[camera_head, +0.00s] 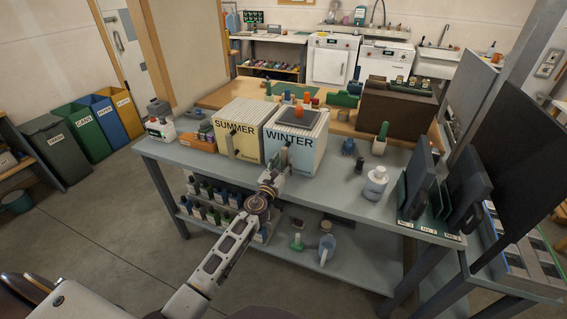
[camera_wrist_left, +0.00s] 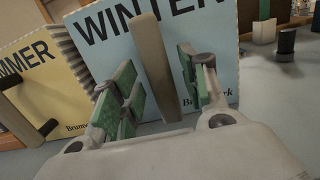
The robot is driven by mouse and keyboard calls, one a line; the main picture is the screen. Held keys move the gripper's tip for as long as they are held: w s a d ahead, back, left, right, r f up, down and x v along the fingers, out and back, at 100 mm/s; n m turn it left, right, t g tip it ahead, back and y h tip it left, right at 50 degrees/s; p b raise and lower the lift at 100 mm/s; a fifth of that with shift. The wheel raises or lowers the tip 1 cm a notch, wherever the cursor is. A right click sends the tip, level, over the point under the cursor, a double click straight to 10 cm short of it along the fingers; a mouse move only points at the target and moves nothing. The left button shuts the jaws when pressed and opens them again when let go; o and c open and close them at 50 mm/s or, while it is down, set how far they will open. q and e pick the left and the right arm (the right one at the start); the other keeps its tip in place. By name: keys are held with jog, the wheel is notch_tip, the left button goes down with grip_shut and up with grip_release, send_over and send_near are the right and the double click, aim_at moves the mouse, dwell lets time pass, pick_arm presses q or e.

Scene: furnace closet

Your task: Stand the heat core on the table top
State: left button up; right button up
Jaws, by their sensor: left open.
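Two box-shaped cores with ribbed sides stand on the grey table top (camera_head: 335,192). My left gripper (camera_head: 286,160) is open at the WINTER front. Its green-padded fingers (camera_wrist_left: 163,85) stand either side of the upright beige handle (camera_wrist_left: 152,60); contact cannot be told. My right gripper is not seen.
A white bottle (camera_head: 376,183) and a small dark cylinder (camera_head: 359,165) stand right of the cores. Dark panels in a rack (camera_head: 432,232) stand at the table's right end. An orange-and-grey case (camera_head: 197,141) is left. A lower shelf (camera_head: 345,262) holds bottles and a jug.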

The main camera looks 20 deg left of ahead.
pick_arm(q)
jog(key=shift+s+f, duration=0.1)
jog(key=shift+s, duration=1.3)
jog(key=shift+s+f, duration=0.15)
jog(key=shift+s, duration=0.65)
jog(key=s+b, duration=0.1)
jog(key=s, duration=0.5)
jog(key=shift+s+a+f, duration=0.15)
jog(key=shift+s+f, duration=0.1)
jog(key=shift+s, duration=0.15)
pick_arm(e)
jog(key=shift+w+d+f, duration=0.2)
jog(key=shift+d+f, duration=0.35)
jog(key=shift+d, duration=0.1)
